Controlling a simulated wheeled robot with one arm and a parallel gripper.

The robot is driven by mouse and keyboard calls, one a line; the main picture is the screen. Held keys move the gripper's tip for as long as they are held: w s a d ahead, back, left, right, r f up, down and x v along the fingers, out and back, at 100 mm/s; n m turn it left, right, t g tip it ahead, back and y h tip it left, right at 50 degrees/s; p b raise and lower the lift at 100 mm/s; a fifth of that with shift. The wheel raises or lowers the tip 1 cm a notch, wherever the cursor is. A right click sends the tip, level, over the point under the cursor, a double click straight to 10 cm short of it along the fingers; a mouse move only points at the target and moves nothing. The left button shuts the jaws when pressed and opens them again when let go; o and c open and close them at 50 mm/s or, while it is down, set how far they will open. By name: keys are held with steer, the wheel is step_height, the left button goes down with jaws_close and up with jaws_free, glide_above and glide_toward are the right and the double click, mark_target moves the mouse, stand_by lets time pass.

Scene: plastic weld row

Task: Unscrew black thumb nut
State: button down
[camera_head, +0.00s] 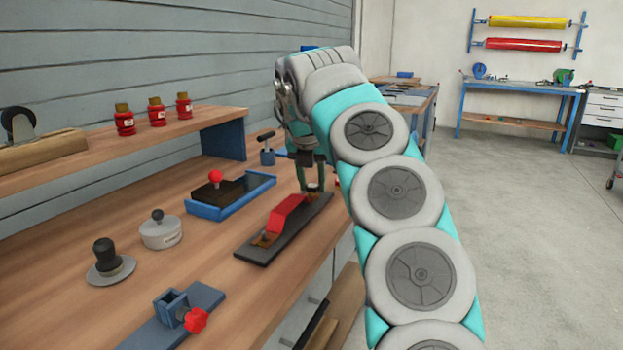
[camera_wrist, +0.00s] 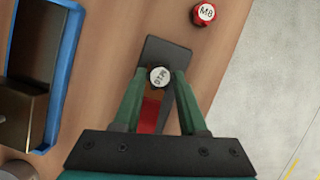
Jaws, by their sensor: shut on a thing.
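The black thumb nut (camera_wrist: 159,77) has a pale round top marked M10 in the wrist view. In the head view the nut (camera_head: 313,188) shows as a small dark piece at the far end of a dark base plate (camera_head: 262,250). A red bar (camera_head: 287,215) lies along that plate. My gripper (camera_wrist: 160,82) points down and is shut on the nut, one green finger on each side. In the head view my gripper (camera_head: 312,180) is partly hidden by my arm. The thread under the nut is hidden.
A red knob marked M8 (camera_wrist: 204,14) stands beyond the plate. A blue tray (camera_head: 205,210) with a dark block, a grey round pot (camera_head: 161,232) and a blue clamp (camera_head: 172,307) with a red knob stand on the bench. Red jars (camera_head: 156,111) stand on the shelf.

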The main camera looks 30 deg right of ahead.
steer(key=n+y, duration=0.1)
steer(key=n, duration=0.2)
steer(key=n+t+y, duration=0.1)
steer(key=n, duration=0.2)
steer(key=shift+d+r+n+y, duration=0.1)
steer(key=shift+d+n+y, duration=0.1)
steer(key=shift+n+y, duration=0.15)
steer(key=n+y, duration=0.1)
steer(key=n, duration=0.3)
steer(key=shift+d+n+y, duration=0.1)
steer(key=shift+n+y, duration=0.25)
steer(key=shift+n, duration=0.7)
steer(key=shift+s+d+g+y, duration=0.1)
steer(key=shift+d+g+y, duration=0.1)
steer(key=shift+g+y, duration=0.1)
steer(key=c, duration=0.7)
jaws_free()
steer(key=shift+o, duration=1)
